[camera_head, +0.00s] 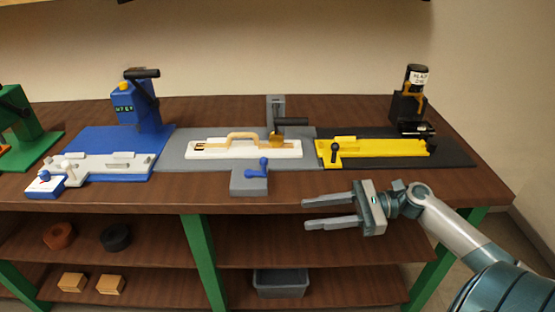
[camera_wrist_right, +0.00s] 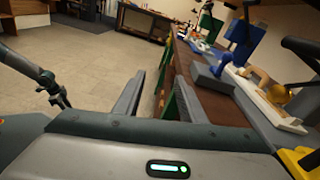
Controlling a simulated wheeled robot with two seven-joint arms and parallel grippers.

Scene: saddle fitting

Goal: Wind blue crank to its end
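The blue crank (camera_head: 257,168) sits on a grey block (camera_head: 249,184) at the front edge of the middle grey fixture. The crank also shows in the right wrist view (camera_wrist_right: 224,62), small and partly edge-on. My right gripper (camera_head: 331,212) is in front of the bench edge, to the right of and nearer than the crank. Its two fingers are apart with nothing between them, and it does not touch the crank. In the right wrist view, a dark arm end (camera_wrist_right: 52,88) at the left looks like my left gripper; its fingers are too small to read.
The grey fixture holds a white plate (camera_head: 203,150) with a tan handle (camera_head: 242,136) and a black lever (camera_head: 290,121). A blue fixture (camera_head: 133,113) stands left, a yellow one (camera_head: 376,151) right. Lower shelves hold blocks and a grey bin (camera_head: 280,283). Space before the bench is free.

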